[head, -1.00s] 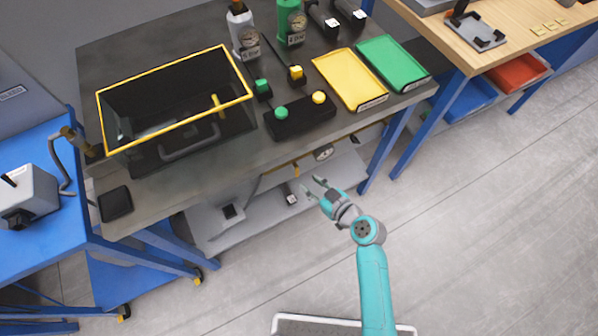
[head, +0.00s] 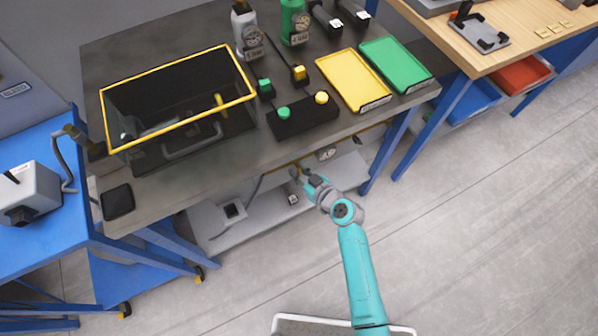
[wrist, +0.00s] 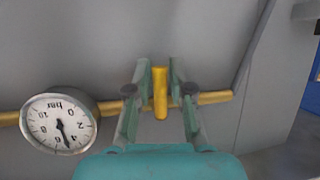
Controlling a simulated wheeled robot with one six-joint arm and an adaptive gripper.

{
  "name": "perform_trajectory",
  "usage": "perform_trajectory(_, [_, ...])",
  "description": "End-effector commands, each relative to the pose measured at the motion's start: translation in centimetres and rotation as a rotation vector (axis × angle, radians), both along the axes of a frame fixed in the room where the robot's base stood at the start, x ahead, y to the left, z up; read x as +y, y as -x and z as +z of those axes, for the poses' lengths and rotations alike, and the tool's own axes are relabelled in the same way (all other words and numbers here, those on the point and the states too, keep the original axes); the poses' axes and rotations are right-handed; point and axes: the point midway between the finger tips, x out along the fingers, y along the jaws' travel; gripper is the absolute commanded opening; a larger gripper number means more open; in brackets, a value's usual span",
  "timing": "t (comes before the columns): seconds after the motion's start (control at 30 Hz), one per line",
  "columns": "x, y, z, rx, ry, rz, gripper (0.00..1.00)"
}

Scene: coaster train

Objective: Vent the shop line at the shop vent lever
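The shop vent lever (wrist: 160,95) is a short yellow handle on a yellow pipe (wrist: 215,97) under the dark bench. It stands crosswise to the pipe in the wrist view. My gripper (wrist: 160,72) is open, with one finger on each side of the lever; I cannot tell whether either finger touches it. In the head view my gripper (head: 303,175) is at the bench's underside and hides the lever. A round pressure gauge (wrist: 60,120) sits on the pipe, left of the lever; its needle points between 4 and 6 bar.
The dark bench top (head: 215,165) overhangs the pipe. A yellow-rimmed clear box (head: 178,93), a button box (head: 302,117) and yellow and green trays (head: 354,80) stand on it. A bench leg (head: 388,150) is right of my gripper. The floor in front is clear.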

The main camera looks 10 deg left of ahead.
Motion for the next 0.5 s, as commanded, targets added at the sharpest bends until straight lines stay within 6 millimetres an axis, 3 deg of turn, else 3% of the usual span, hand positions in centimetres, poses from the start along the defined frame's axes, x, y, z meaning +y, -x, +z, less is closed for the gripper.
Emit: perform_trajectory(0.5, [0.12, 0.09, 0.01, 0.031, -0.048, -0.001, 0.00])
